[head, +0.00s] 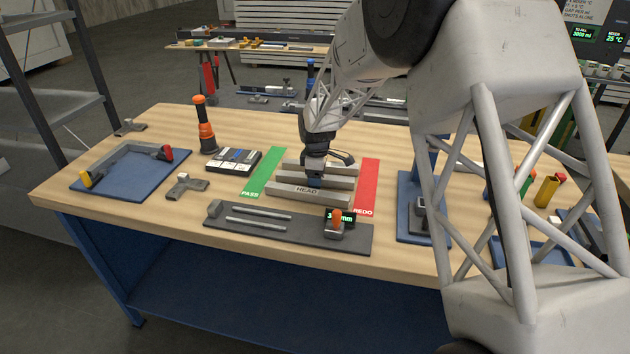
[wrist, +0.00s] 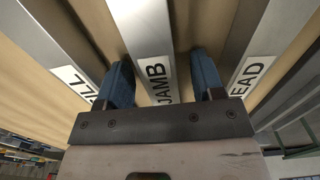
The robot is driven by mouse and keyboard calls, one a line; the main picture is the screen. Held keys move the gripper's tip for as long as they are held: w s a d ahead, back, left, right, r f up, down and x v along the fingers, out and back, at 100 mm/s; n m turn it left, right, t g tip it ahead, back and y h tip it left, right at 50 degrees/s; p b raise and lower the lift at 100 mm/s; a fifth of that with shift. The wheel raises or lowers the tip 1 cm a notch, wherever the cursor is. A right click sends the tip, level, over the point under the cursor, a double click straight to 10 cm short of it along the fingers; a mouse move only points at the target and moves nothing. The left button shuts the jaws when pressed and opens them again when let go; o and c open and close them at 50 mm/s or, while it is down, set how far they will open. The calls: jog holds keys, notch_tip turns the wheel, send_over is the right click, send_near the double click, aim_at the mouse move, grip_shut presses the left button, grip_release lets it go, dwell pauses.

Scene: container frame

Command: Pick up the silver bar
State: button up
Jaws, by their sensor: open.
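Several silver bars lie side by side on the wooden table. The front bar (head: 285,192) carries a HEAD label. In the wrist view, the middle bar (wrist: 143,30) is labelled JAMB, the HEAD bar (wrist: 225,50) lies to its right, and another bar (wrist: 55,50) with a cut-off label lies to its left. My gripper (head: 315,178) points down over the bars. In the wrist view my gripper (wrist: 162,80) is open, with one blue finger on each side of the JAMB bar. Whether the fingers touch it is unclear.
A green PASS strip (head: 264,172) and a red REDO strip (head: 367,187) flank the bars. A grey gauge fixture (head: 280,232) with a display lies in front. A dark case (head: 233,161), an orange-black tool (head: 204,125) and a blue tray (head: 120,180) stand to the left.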

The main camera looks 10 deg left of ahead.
jog(key=shift+c, duration=0.2)
dwell(0.3)
jog(key=c, duration=1)
jog(key=shift+r, duration=5)
jog(key=shift+c, duration=0.2)
jog(key=s+a, duration=0.4)
jog(key=s, duration=0.6)
jog(key=s+a+f, duration=0.1)
jog(key=s+a, duration=0.3)
jog(key=s, duration=0.6)
jog(key=shift+s+f+m, duration=0.2)
jog(key=shift+f+m, duration=0.1)
jog(key=shift+m, duration=0.1)
